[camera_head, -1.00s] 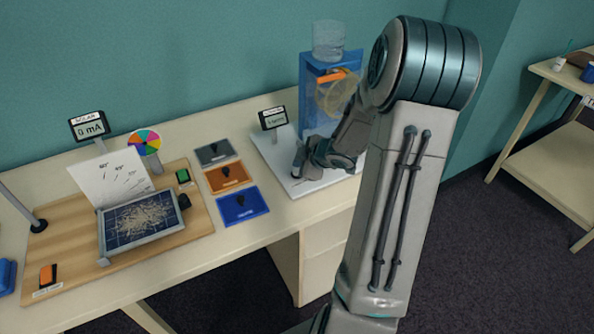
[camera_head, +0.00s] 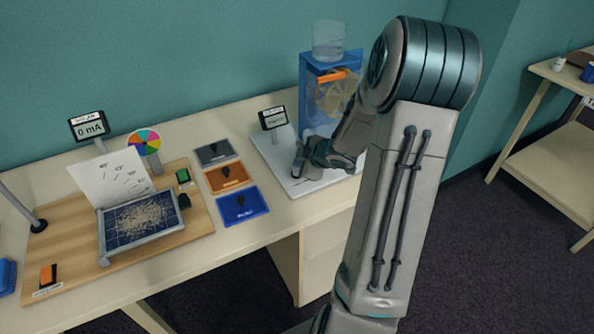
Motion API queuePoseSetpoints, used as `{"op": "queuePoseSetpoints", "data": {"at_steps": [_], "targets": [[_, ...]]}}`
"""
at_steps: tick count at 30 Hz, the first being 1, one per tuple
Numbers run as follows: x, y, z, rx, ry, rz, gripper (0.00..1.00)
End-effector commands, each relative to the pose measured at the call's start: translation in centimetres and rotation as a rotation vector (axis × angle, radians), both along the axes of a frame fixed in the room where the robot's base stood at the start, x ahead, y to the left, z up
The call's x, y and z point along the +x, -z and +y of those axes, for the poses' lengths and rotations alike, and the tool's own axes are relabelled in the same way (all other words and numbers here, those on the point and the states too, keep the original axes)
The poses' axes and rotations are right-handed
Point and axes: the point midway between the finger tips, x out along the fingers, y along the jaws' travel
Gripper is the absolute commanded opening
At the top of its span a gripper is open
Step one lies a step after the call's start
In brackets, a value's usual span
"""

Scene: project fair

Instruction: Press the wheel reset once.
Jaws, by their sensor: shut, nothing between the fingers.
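The wheel stand is a blue frame (camera_head: 305,88) at the back of the table, with a clear tank on top. Its yellowish wheel (camera_head: 333,92) is partly hidden behind my arm. A small dark display (camera_head: 274,118) stands on the white base board (camera_head: 268,150) in front of it; its text is too small to read. My gripper (camera_head: 297,170) is shut and empty, low over the front part of the white board. I cannot make out the wheel reset itself; the gripper and arm may cover it. I cannot tell whether the fingertips touch anything.
Further left a wooden board (camera_head: 200,215) carries a solar panel (camera_head: 140,222), a colour disc (camera_head: 144,141) and a 0 mA display (camera_head: 88,127). Another table (camera_head: 550,150) stands at right.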

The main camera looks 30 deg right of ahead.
Motion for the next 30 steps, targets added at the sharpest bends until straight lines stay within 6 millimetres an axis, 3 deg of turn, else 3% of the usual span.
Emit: {"op": "queuePoseSetpoints", "data": {"at_steps": [30], "targets": [[0.0, 1.2, 0.0, 0.0, 0.0, 0.0, 0.0]]}}
